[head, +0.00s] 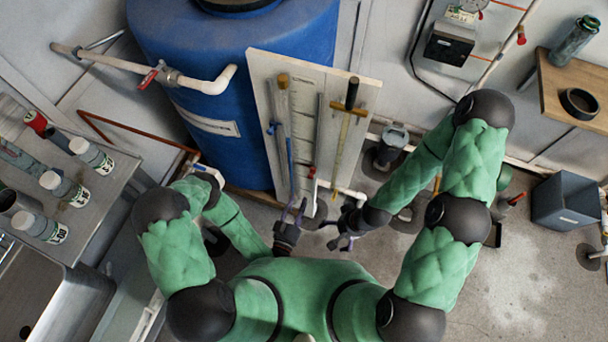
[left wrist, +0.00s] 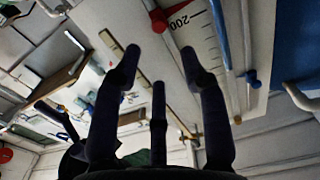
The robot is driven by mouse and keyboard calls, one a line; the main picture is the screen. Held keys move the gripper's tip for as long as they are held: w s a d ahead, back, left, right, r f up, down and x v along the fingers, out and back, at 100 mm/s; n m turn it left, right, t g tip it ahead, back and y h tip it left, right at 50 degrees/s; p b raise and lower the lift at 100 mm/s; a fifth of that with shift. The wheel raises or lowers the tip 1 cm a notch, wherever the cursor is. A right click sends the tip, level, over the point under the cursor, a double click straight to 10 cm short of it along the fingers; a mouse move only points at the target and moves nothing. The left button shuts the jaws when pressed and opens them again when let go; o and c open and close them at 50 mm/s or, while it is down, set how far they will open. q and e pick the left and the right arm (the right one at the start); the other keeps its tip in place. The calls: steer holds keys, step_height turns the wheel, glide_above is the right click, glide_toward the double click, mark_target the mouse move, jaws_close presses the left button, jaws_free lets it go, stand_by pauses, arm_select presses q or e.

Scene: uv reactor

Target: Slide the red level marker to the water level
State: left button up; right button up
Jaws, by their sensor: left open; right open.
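The red level marker (head: 312,173) sits low on the pale board (head: 262,75), at the right edge of the scale strip (head: 302,105). In the left wrist view the red marker (left wrist: 164,20) is beside the scale's "200". A thin tube (head: 290,160) left of the strip looks blue in its lower part; the exact water level is unclear. My left gripper (head: 293,211) is open and empty at the board's lower end, below the marker. Its spread fingers (left wrist: 160,62) are apart from the marker in the wrist view. My right gripper (head: 343,226) is open and empty, to the right and lower.
A blue tank (head: 190,50) stands behind the board. A pipe with a red valve (head: 150,76) is at left, bottles (head: 90,155) on a metal bench. A grey bin (head: 568,202) stands right; nearby floor is partly clear.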

mark_target(310, 178)
arm_select(q)
steer(key=b+x, duration=0.1)
steer(key=x, duration=0.9)
steer(key=shift+w+d, duration=0.15)
steer(key=shift+w, duration=0.15)
jaws_close()
